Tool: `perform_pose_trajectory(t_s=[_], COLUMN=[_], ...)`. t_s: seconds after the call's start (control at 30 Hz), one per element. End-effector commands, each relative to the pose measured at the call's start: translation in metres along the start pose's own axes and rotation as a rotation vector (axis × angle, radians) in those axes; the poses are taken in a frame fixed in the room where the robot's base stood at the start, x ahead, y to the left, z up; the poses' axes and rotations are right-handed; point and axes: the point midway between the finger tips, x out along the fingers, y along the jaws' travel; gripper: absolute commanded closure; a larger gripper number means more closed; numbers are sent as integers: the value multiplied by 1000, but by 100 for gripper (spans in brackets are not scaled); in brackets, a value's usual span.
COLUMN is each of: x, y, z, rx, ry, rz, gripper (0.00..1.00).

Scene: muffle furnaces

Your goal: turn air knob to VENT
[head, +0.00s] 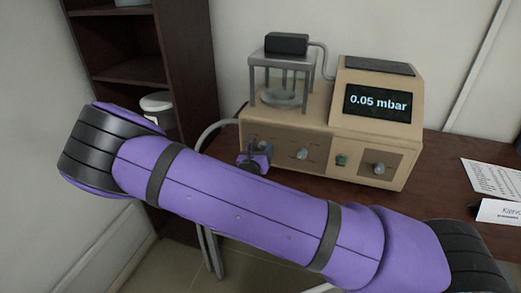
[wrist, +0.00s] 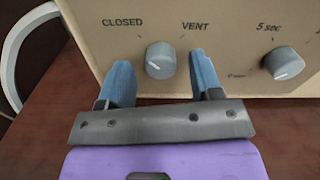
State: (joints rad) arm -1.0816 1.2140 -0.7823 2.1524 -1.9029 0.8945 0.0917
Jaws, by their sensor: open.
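The air knob (wrist: 160,60) is a round grey knob on the front of the tan machine, between the printed words CLOSED on its left and VENT on its right. A light mark shows on its lower left; I cannot tell for sure which word it points to. My gripper (wrist: 160,64) is open, with one blue finger on each side of the knob and gaps between. In the head view my gripper (head: 256,159) is at the left end of the machine's front and hides most of this knob.
The tan machine (head: 318,120) stands on a dark wooden table (head: 437,195); its display (head: 378,103) reads 0.05 mbar. A timer knob (wrist: 284,63) marked 5 sec is right of my gripper. Another knob (head: 379,168) is farther right. A pale hose (wrist: 14,50) curves at the left.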

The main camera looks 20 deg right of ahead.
Motion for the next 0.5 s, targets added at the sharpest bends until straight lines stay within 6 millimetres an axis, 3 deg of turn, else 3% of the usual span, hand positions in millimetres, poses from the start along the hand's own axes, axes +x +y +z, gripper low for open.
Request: perform_pose_trajectory(t_s=[0.4, 0.5], x=[9, 9], y=[0, 0], z=[0, 0], rx=[0, 0], ry=[1, 1], rz=[1, 1], gripper=[41, 62])
